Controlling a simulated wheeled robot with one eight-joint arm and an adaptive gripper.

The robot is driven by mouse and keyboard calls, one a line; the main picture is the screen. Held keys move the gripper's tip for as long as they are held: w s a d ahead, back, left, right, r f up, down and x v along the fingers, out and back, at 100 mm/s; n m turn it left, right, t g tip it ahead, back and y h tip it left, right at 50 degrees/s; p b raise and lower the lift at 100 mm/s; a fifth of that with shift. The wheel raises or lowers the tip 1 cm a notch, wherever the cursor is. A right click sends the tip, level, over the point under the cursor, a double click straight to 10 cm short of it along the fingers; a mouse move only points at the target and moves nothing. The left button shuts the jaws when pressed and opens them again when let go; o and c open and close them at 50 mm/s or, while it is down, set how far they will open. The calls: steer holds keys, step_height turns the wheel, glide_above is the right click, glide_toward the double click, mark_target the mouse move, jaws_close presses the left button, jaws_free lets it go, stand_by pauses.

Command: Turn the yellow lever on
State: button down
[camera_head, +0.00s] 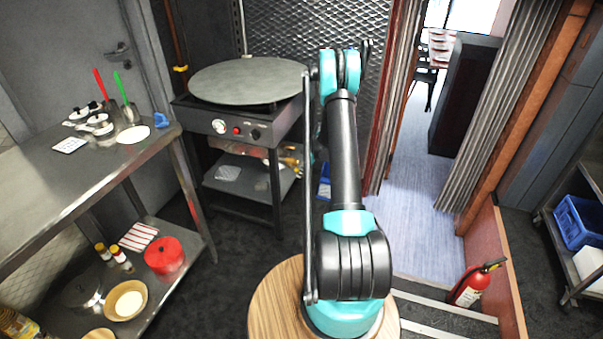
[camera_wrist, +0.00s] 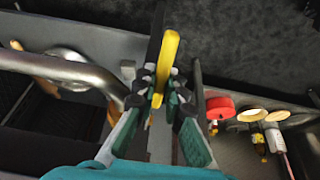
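The yellow lever (camera_wrist: 171,45) stands out in the middle of the wrist view, a slim, rounded handle. My gripper (camera_wrist: 163,84) has its dark finger pads close in on both sides of the lever's lower part, and it looks shut on it. The pads partly cover the lever's lower end and its joint with the pipework. In the head view my arm reaches away from me, and its own links hide the gripper. The lever that I hold cannot be made out there.
In the head view, a round griddle (camera_head: 248,80) stands ahead, a steel table (camera_head: 60,190) at left, and a fire extinguisher (camera_head: 471,286) at right.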

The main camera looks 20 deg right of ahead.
stand_by(0.3)
steer(key=shift+r+g+h, duration=0.45)
steer(key=shift+g+h, duration=0.05)
steer(key=shift+h, duration=0.2)
steer(key=shift+d+r+g+h, duration=0.1)
steer(key=shift+r+g+h, duration=0.65)
steer(key=shift+h, duration=0.25)
steer(key=shift+f, duration=0.1)
steer(key=c, duration=1.9)
jaws_free()
steer(key=shift+o, duration=0.2)
step_height(320, 180, up, 12)
steer(key=shift+s+d, duration=0.15)
